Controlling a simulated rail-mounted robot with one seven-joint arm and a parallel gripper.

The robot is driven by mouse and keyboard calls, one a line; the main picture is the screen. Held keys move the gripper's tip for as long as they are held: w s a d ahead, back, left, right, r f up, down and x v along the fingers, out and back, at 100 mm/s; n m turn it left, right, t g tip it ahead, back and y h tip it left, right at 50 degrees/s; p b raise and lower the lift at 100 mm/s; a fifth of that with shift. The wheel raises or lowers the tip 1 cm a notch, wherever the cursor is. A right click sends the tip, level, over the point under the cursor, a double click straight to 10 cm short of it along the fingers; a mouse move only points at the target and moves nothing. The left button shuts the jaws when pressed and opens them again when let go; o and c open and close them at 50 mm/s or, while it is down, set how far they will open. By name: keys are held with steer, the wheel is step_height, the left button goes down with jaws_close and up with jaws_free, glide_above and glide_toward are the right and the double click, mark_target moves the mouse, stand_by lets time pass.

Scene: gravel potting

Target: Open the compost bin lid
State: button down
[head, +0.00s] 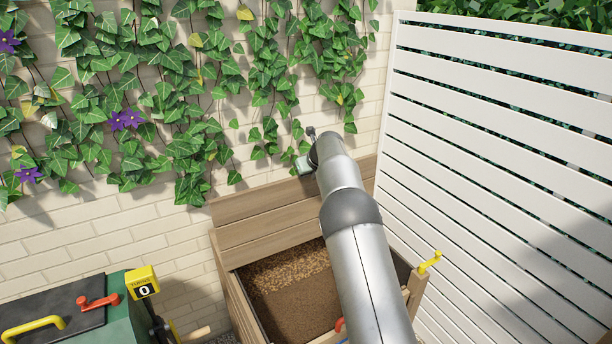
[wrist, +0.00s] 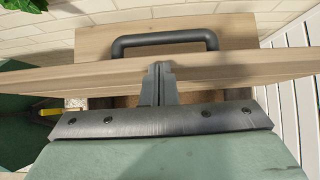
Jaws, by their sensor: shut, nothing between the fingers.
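The compost bin (head: 222,290) is a wooden box with brown compost inside. Its plank lid (head: 265,225) stands raised at the back, by the brick wall, and the bin's top is open. In the wrist view the lid's wooden edge (wrist: 70,78) crosses the picture, with a dark bar handle (wrist: 165,40) beyond it. My gripper (wrist: 158,68) is shut and empty, its fingertips at the lid's edge; I cannot tell whether they touch it. In the head view my arm hides the fingers and part of the lid and bin.
A yellow latch-like piece (head: 429,262) sits at the bin's right front corner. A white slatted fence (head: 490,150) stands close on the right. An ivy-covered brick wall is behind. A green tumbler (head: 122,318) with a yellow counter (head: 142,282) reading 0 stands at left.

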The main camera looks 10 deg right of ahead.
stand_by(0.4)
steer(key=b+v, duration=0.5)
steer(key=v, duration=1.2)
steer(key=d+f+n+t+h+b, duration=0.1)
steer(key=d+f+h+b, duration=0.1)
steer(key=d+f, duration=0.4)
steer(key=n+t+y+b, duration=0.55)
steer(key=n+t, duration=0.25)
steer(key=n, duration=0.9)
glide_toward(288, 181)
steer(key=p+x, duration=0.4)
steer(key=x, duration=0.2)
steer(key=shift+w+a+r, duration=0.1)
steer(key=shift+w+a, duration=0.1)
steer(key=shift+w, duration=0.15)
